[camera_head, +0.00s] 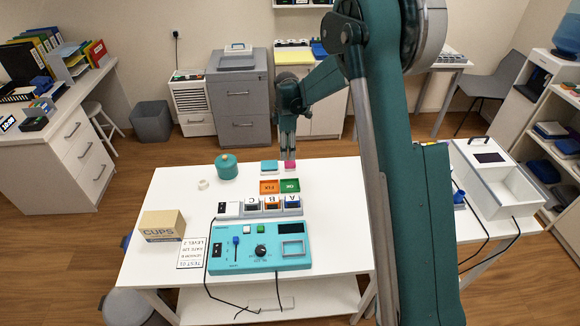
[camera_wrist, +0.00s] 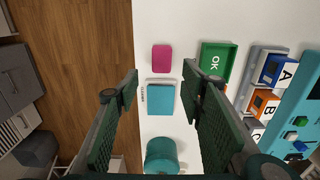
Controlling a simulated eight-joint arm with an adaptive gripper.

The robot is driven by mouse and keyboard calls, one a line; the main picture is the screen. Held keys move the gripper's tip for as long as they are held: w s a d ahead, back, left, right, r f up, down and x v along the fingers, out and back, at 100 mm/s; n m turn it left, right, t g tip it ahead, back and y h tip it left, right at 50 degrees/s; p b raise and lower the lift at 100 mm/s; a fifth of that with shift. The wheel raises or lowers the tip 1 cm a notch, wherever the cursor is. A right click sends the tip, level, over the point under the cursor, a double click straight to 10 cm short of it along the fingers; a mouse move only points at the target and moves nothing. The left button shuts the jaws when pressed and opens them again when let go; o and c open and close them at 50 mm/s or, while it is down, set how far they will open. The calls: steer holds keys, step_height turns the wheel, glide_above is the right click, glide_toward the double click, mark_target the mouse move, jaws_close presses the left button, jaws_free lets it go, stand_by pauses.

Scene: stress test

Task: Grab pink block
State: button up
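The pink block (camera_wrist: 161,58) is a small flat rounded piece lying on the white table. In the wrist view it is above the line between my fingertips, beyond a teal pad (camera_wrist: 161,99). In the head view the pink block (camera_head: 290,165) shows at the table's far edge, partly behind my fingertips. My gripper (camera_wrist: 160,82) is open and empty, with its fingers wide apart over the gap between pink block and teal pad. It points down from above in the head view (camera_head: 288,156). Its exact height above the table cannot be told.
A green OK tray (camera_wrist: 215,62) stands right of the pink block, with an orange tray (camera_head: 270,187) beside it. Lettered blocks (camera_head: 272,204) and a teal control box (camera_head: 258,247) are nearer. A teal round pot (camera_head: 226,167) stands left. The table's far edge is close.

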mark_target(288, 163)
steer(key=shift+f, duration=1.25)
steer(key=shift+f, duration=0.1)
steer(key=shift+s+d+f+b, duration=0.1)
steer(key=shift+f+b, duration=0.2)
steer(key=shift+f, duration=0.95)
steer(key=shift+s+f+b, duration=0.1)
steer(key=shift+f+b, duration=0.15)
steer(key=shift+f, duration=1)
steer(key=shift+c, duration=0.5)
steer(key=c, duration=0.8)
